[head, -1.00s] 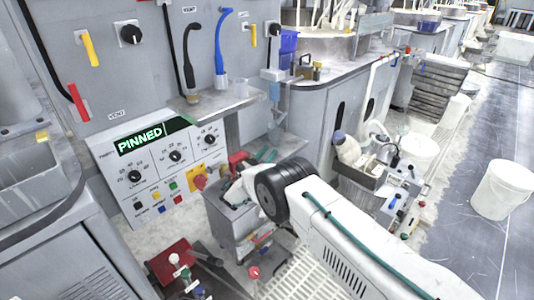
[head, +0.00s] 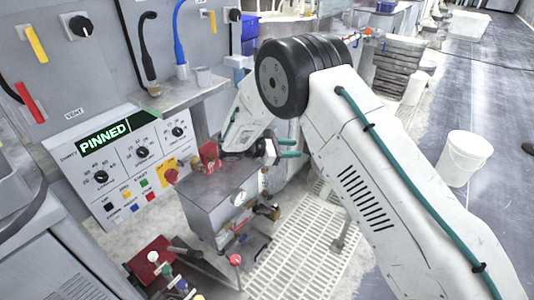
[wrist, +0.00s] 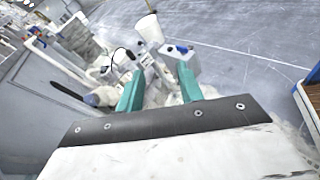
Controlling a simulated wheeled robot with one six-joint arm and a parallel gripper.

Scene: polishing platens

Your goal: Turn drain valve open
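No valve is legibly marked as the drain. The tank carries a round gauge (head: 240,198) and brass fittings (head: 268,211) at its front right, below my gripper. A red round knob (head: 235,260) stands low in front of the tank.
A control panel (head: 120,165) reading PINNED stands behind the tank. Wall handles include a yellow one (head: 37,43) and a red one (head: 29,102). A white floor grate (head: 300,245) lies right of the tank. A white bucket (head: 464,158) stands on open floor farther right.

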